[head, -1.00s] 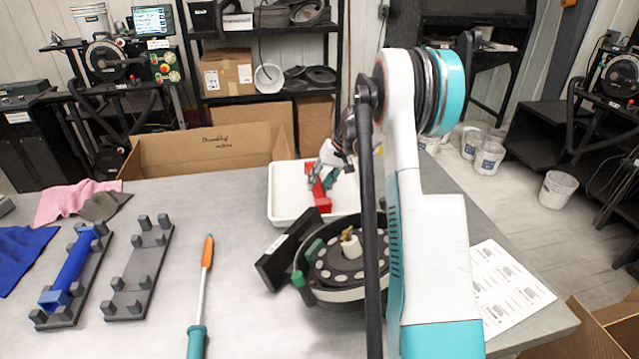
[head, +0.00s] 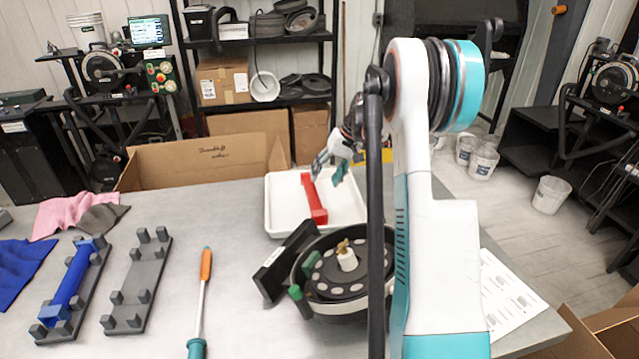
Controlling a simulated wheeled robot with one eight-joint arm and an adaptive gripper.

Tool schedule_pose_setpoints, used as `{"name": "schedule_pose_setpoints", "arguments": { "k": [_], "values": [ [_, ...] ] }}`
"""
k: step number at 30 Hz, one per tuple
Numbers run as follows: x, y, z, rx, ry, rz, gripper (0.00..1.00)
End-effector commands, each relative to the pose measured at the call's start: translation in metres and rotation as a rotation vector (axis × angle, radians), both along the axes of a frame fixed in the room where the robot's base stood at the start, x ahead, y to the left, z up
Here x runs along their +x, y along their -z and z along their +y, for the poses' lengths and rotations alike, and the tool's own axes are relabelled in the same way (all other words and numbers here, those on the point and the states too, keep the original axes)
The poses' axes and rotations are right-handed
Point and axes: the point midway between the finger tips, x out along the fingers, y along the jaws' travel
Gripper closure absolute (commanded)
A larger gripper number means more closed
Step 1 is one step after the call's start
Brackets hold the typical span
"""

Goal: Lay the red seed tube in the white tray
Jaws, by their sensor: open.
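The red seed tube (head: 313,197) lies in the white tray (head: 275,218), at the back of the table. It runs lengthwise from the back of the tray toward its front rim. My gripper (head: 329,171) is open and empty, above the back part of the tray and apart from the tube. My arm hides the right side of the tray in part.
A round seed meter (head: 345,272) with a dark open lid stands in front of the tray. A blue tube (head: 72,277) rests on a grey cradle, beside an empty cradle (head: 139,284). A cardboard box (head: 200,167) stands behind the table.

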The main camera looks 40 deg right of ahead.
Motion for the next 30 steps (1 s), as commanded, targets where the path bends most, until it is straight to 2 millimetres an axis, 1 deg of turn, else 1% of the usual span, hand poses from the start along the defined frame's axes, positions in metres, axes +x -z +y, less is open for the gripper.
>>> {"name": "schedule_pose_setpoints", "arguments": {
  "k": [1, 3, 7, 12, 26, 28, 30],
  "values": [
    [-0.003, -0.01, -0.003, 0.0, 0.001, -0.001, 0.46],
    [-0.006, -0.019, -0.006, 0.0, 0.0, -0.001, 0.46],
    [-0.009, -0.029, -0.01, 0.0, 0.0, 0.0, 0.46],
    [-0.011, -0.033, -0.011, 0.0, 0.0, 0.0, 0.46],
    [-0.011, -0.033, -0.011, 0.0, 0.0, 0.0, 0.46],
    [-0.01, -0.034, -0.01, -0.002, 0.0, -0.001, 0.46],
    [-0.009, -0.04, -0.003, -0.01, 0.001, -0.004, 0.46]
  ]
}}
